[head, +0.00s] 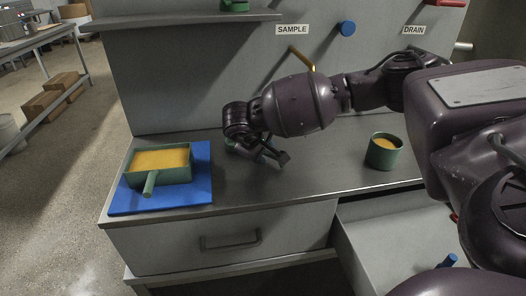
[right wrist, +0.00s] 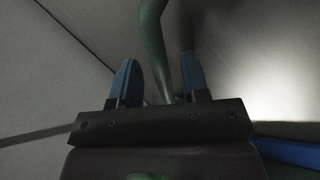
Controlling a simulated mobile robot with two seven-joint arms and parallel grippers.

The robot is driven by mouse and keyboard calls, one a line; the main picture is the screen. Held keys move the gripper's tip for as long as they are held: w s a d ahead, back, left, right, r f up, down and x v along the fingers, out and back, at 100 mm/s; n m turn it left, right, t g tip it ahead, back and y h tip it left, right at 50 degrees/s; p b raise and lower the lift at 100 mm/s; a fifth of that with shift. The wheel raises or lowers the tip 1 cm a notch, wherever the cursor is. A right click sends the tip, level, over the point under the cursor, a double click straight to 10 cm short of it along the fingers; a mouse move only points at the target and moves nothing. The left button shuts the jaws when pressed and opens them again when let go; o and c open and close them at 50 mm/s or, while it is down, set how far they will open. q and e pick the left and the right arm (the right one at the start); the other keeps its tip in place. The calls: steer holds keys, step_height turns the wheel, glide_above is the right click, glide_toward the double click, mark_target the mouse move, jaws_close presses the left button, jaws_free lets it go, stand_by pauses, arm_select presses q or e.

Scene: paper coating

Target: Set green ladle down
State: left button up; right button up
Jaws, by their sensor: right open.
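My right gripper (head: 272,157) is low over the worktop, right of the blue mat. A small green part, likely of the green ladle (head: 232,146), shows beside it at worktop height, mostly hidden by my wrist. In the right wrist view, the ladle's green handle (right wrist: 154,40) runs between the two blue fingertips of my right gripper (right wrist: 160,80). The fingers are open, with a visible gap on the left of the handle. The ladle's bowl cannot be made out clearly. My left gripper is not in view.
A green tray (head: 135,176) with yellow contents sits on the blue mat (head: 202,190) at left. A green cup (head: 383,158) with yellow contents stands at right. An open drawer (head: 385,235) juts out at front right. The worktop (head: 310,175) between is clear.

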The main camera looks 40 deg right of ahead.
steer(key=p+v, duration=0.3)
steer(key=v, duration=0.9)
stand_by(0.3)
